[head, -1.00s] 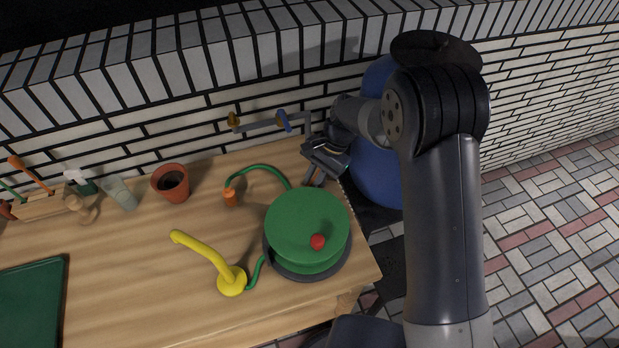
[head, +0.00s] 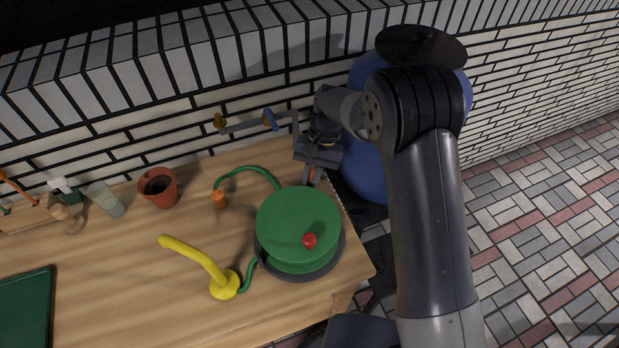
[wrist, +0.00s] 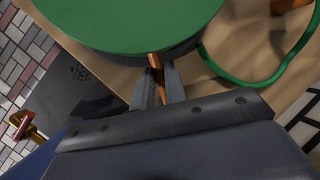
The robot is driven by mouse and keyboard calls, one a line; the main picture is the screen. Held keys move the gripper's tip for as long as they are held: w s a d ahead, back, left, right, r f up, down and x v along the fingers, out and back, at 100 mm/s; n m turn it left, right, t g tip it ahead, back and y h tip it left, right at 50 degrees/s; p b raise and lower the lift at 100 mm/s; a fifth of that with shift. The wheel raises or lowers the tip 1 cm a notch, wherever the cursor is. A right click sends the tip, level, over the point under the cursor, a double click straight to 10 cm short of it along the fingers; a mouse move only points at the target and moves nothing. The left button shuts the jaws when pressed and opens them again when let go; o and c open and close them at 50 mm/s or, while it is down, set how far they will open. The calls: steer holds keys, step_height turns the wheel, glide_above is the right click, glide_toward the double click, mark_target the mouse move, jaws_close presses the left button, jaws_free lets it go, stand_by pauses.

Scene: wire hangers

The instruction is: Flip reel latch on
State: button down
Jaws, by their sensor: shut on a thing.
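The hose reel (head: 290,215) is a green drum with a red knob (head: 309,240) on a dark round base, at the right end of the wooden bench. It also fills the top of the wrist view (wrist: 130,20). An orange-brown latch lever (wrist: 155,65) sticks out from the reel's rim. My gripper (wrist: 160,82) is shut on this latch, with a finger on either side of it. In the head view my gripper (head: 312,174) points down behind the reel, and only a little orange shows between its fingers. The latch's lower part is hidden.
A green hose (head: 245,170) with an orange end (head: 219,199) curves left of my gripper. A wall tap pipe (head: 243,127), a blue barrel (head: 366,160), a pot (head: 158,187) and a yellow watering wand (head: 222,284) stand around. The bench's left-middle is clear.

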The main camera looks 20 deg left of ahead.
steer(key=c, duration=1.4)
jaws_free()
steer(key=shift+c, duration=0.2)
steer(key=shift+r, duration=0.1)
steer(key=v, duration=1)
steer(key=shift+w+r+b, duration=0.15)
steer(key=shift+r+b, duration=0.15)
steer(key=shift+b, duration=0.15)
steer(key=shift+d, duration=0.1)
steer(key=p+x, duration=0.1)
steer(key=x, duration=0.9)
steer(key=shift+s+f, duration=0.2)
steer(key=shift+f, duration=0.15)
steer(key=shift+w, duration=0.1)
